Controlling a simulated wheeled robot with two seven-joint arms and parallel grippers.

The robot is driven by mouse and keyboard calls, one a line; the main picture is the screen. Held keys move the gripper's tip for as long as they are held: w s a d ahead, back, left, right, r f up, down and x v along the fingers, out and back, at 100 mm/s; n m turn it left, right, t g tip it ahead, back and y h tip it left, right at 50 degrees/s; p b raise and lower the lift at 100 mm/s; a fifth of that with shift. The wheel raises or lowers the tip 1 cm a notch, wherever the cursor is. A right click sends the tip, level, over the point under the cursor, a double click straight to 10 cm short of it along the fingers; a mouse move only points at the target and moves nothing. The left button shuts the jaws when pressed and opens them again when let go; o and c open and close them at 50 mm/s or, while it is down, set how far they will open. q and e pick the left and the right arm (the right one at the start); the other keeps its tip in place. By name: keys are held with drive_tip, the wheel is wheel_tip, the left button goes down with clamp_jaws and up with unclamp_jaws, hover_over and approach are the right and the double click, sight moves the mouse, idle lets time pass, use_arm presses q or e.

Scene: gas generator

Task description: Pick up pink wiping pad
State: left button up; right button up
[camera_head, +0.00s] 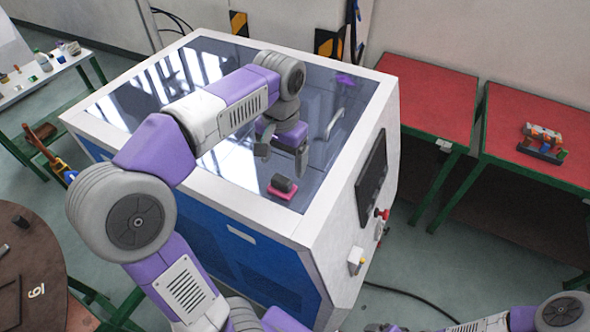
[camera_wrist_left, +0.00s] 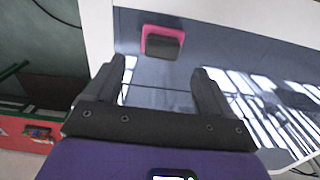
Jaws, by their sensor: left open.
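The pink wiping pad (camera_head: 281,192) has a dark grey block-like handle on top. It lies on the glass top of the white and blue machine (camera_head: 215,198), near the front right edge. My left gripper (camera_head: 283,147) is above the glass, behind the pad and apart from it, with its fingers spread and empty. In the left wrist view the pad (camera_wrist_left: 160,42) lies beyond the fingertips of the open left gripper (camera_wrist_left: 164,75), roughly between their lines. My right gripper is not in view; part of my right arm shows at the bottom right.
A metal handle (camera_head: 334,124) stands up from the glass to the right of my left gripper. A small purple item (camera_head: 345,79) lies at the glass's back corner. Red-topped tables (camera_head: 432,95) stand to the right, and a round brown table (camera_head: 35,262) is at lower left.

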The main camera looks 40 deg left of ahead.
sight(281, 179)
use_arm(q)
drive_tip(key=f, duration=0.2)
drive_tip(key=f+b, duration=0.1)
drive_tip(key=f, duration=0.4)
drive_tip(key=shift+s+a, duration=0.1)
drive_tip(key=shift+s, duration=0.25)
drive_tip(key=c, duration=0.8)
drive_tip(key=shift+r+p, duration=0.95)
drive_tip(key=shift+r, duration=4.15)
drive_tip(key=shift+c, duration=0.2)
